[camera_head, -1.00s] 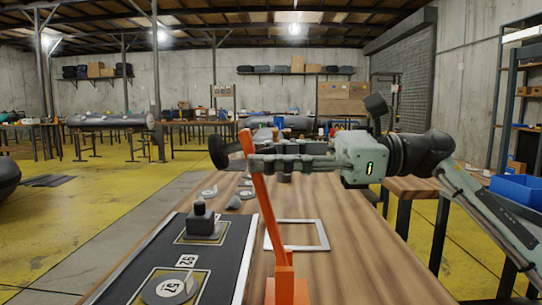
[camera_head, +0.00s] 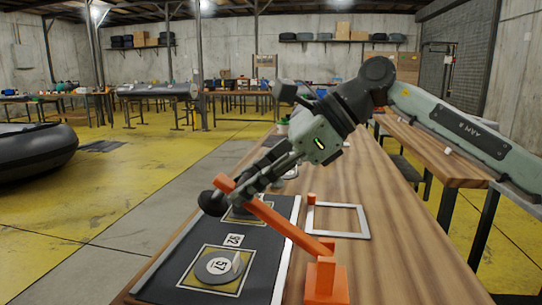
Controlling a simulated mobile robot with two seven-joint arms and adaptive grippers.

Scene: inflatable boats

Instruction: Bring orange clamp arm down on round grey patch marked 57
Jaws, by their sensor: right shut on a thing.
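The orange clamp arm (camera_head: 275,222) rises from its orange base (camera_head: 326,282) and leans to the left, with a black round pad (camera_head: 212,202) at its free end. My right gripper (camera_head: 240,183) is shut on the clamp arm near that end. The round grey patch marked 57 (camera_head: 217,267) lies in a pale-edged square on the dark mat (camera_head: 264,268). The pad appears above the patch and apart from it; its exact height is hard to tell. My left gripper is out of view.
A card marked 92 (camera_head: 233,240) lies behind the patch. A dark weight on another square is partly hidden behind the clamp arm. A white square frame (camera_head: 362,222) lies on the wooden table (camera_head: 400,265), whose right side is clear.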

